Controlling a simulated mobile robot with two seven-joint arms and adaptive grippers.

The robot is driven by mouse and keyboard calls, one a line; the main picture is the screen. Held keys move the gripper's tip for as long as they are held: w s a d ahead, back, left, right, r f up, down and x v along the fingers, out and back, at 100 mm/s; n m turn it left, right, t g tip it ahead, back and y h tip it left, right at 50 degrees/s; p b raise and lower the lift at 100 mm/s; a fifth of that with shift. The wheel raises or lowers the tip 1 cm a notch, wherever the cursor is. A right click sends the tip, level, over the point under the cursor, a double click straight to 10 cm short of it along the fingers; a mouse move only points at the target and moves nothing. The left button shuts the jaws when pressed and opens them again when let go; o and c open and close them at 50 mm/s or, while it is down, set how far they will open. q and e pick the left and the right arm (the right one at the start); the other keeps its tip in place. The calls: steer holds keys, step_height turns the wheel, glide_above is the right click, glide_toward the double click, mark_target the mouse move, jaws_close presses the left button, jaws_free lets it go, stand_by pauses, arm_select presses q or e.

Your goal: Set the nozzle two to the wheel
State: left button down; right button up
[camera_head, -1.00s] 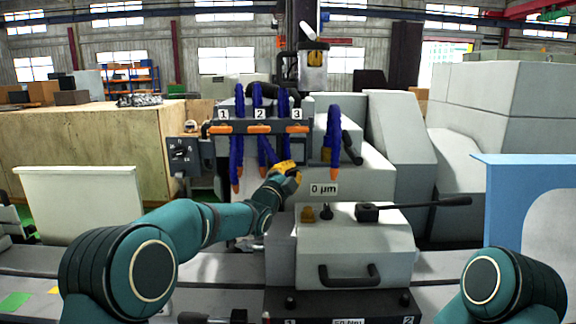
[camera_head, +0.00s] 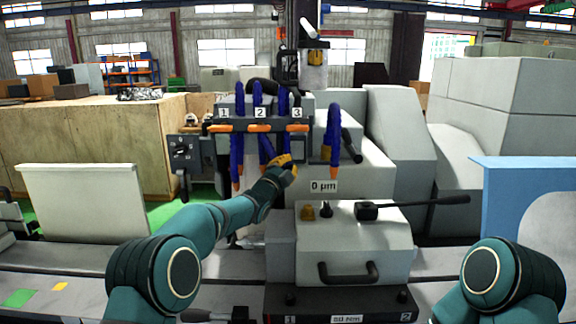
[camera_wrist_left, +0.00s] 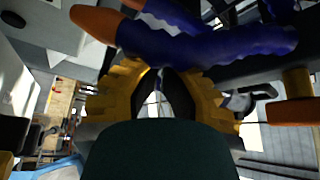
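Three blue hoses with orange tips hang from a rail. Nozzle two (camera_head: 258,98) hangs under label 2, and its lower end is hidden by my left gripper. My left gripper (camera_head: 285,163), yellow, is at the lower end of the hoses. In the left wrist view its fingers (camera_wrist_left: 160,72) lean toward each other. A blue hose (camera_wrist_left: 200,48) with an orange tip crosses at the fingertips and hides them. I cannot tell whether they grip it. The grinding wheel cannot be made out. My right gripper is out of view.
Nozzle one (camera_head: 237,140) hangs just left, and another blue hose (camera_head: 333,125) hangs to the right. Orange levers (camera_head: 260,128) lie horizontal on the rail. A grey block with a black lever (camera_head: 430,201) stands in front, and a blue panel (camera_head: 510,210) is at the right.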

arm_select(q)
steer(key=shift+a+f, duration=0.1)
steer(key=shift+a, duration=0.05)
steer(key=shift+a+f+m, duration=0.15)
steer(key=shift+a+m, duration=0.1)
steer(key=shift+m, duration=0.25)
steer(key=shift+a+f+g, duration=0.1)
steer(key=shift+g, duration=0.2)
steer(key=a+m, duration=0.1)
steer(key=a+f+m+g, duration=0.1)
steer(key=a, duration=0.1)
steer(key=a+f+m, duration=0.1)
steer(key=shift+a+f+m+g, duration=0.15)
steer(key=shift+a+m+g, duration=0.15)
steer(key=shift+a+g, duration=0.1)
steer(key=shift+s, duration=0.1)
stand_by(0.5)
